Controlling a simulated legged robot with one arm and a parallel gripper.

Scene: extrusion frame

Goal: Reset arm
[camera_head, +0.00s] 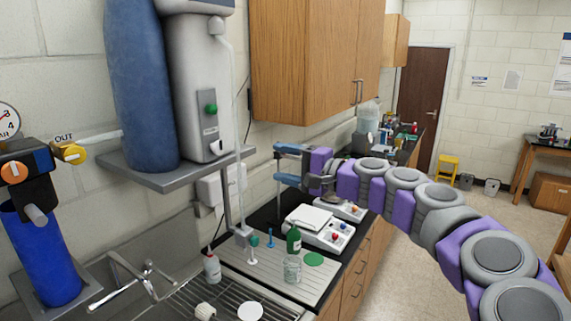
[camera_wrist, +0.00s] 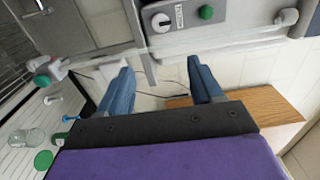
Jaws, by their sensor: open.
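My gripper (camera_head: 277,164) is at the end of my raised purple and grey arm, above the counter beside the sink. Its two blue fingers are apart with nothing between them. In the wrist view the fingers of my gripper (camera_wrist: 163,85) are spread, with wall and a thin cable visible behind the gap. The grey water purifier (camera_head: 195,85) on the wall stands to the left of the gripper in the head view. Its panel with a green button (camera_wrist: 206,12) shows at the top of the wrist view.
Below the arm, a hotplate (camera_head: 318,229), green bottle (camera_head: 294,239) and glass jar (camera_head: 292,269) stand on the counter. A wooden wall cabinet (camera_head: 305,60) hangs above and behind the gripper. A sink faucet (camera_head: 135,275) is at lower left. Open floor (camera_head: 415,270) lies at right.

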